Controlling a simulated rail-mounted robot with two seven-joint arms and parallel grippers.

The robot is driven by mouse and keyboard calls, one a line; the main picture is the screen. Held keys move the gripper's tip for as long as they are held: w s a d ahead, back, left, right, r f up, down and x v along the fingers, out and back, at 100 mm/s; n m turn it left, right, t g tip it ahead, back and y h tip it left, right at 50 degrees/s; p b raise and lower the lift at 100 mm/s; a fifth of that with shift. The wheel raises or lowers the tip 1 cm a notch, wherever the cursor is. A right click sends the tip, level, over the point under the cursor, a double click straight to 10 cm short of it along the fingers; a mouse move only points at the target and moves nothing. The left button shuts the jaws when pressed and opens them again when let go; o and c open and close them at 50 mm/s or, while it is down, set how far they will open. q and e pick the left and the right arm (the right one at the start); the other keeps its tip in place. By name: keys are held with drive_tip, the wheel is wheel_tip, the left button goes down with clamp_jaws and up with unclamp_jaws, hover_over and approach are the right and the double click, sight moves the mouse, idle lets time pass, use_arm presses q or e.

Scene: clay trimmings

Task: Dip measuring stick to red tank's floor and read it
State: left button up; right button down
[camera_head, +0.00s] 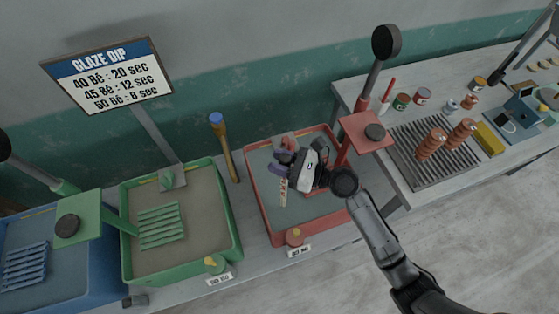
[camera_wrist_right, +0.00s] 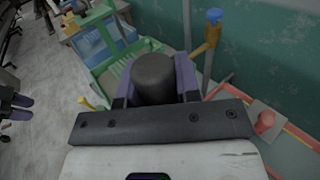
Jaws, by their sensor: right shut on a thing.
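The red tank (camera_head: 256,204) stands right of the green tank and holds grey liquid. My right gripper (camera_head: 286,158) is over it, shut on the measuring stick (camera_head: 284,191). The pale stick, with dark and reddish marks, points down toward the liquid; I cannot tell whether its lower end touches it. In the right wrist view a dark round grip (camera_wrist_right: 155,78) sits between my purple right fingers. The tank's floor is hidden. My left gripper (camera_wrist_right: 16,107) shows at the left edge of the right wrist view, fingers apart and empty.
The green tank (camera_head: 234,235) and blue tank (camera_head: 98,270) stand to the left. A blue-topped post (camera_head: 222,140) rises behind. A red plate (camera_head: 363,133) stands at the red tank's right. The right table holds a slatted rack (camera_head: 420,175) and jars. A GLAZE DIP sign (camera_head: 112,80) stands at the back.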

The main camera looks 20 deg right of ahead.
wheel_tip(320, 180, down, 23)
drive_tip(key=b, duration=1.5)
drive_tip(key=shift+f+b, duration=0.25)
drive_tip(key=shift+b, duration=0.15)
idle(0.4)
drive_tip(key=shift+f+b, duration=0.6)
drive_tip(key=shift+f, duration=0.2)
idle(0.6)
drive_tip(key=shift+r, duration=0.1)
